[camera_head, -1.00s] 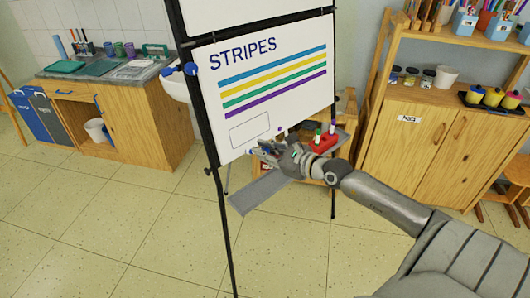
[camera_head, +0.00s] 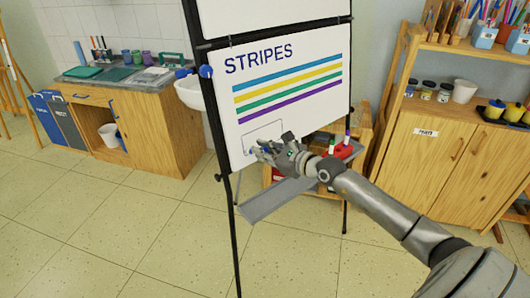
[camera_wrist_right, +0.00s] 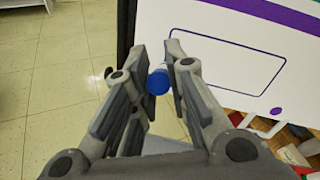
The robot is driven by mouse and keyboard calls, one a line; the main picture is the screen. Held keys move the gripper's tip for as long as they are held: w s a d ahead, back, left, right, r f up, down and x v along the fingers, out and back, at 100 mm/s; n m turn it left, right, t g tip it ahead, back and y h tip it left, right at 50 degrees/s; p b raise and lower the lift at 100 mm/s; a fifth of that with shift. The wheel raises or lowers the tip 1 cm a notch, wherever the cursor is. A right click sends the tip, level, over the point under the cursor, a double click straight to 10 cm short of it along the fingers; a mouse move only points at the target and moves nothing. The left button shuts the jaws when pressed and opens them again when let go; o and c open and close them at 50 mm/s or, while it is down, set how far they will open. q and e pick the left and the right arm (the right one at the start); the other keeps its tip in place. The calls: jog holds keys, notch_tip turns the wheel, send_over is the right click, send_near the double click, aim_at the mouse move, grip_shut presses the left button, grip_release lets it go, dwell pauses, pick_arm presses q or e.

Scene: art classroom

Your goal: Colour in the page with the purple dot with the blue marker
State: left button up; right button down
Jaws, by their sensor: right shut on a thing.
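The page with the purple dot is the white STRIPES page (camera_head: 232,101) on the easel. It bears blue, yellow, green and purple stripes and an empty outlined box (camera_head: 262,124) near its bottom. My right gripper (camera_head: 258,151) is in front of the box's lower part. It is shut on the blue marker (camera_wrist_right: 158,81), whose round blue end shows between the fingers. Whether the marker touches the page cannot be told. My left gripper is not in view.
The easel's grey ledge (camera_head: 262,207) juts out below my right gripper. A red holder (camera_head: 343,150) with markers stands to its right. A wooden cabinet (camera_head: 425,165) is at right, and a sink counter (camera_head: 160,125) at left. The floor in front is clear.

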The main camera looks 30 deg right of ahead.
jog(key=shift+w+f, duration=0.1)
jog(key=shift+w, duration=0.4)
dwell(0.6)
jog(key=shift+b, duration=0.35)
jog(key=shift+d, duration=0.1)
jog(key=shift+w+d+b, duration=0.1)
jog(key=shift+d+b, duration=0.65)
jog(key=shift+b, duration=0.25)
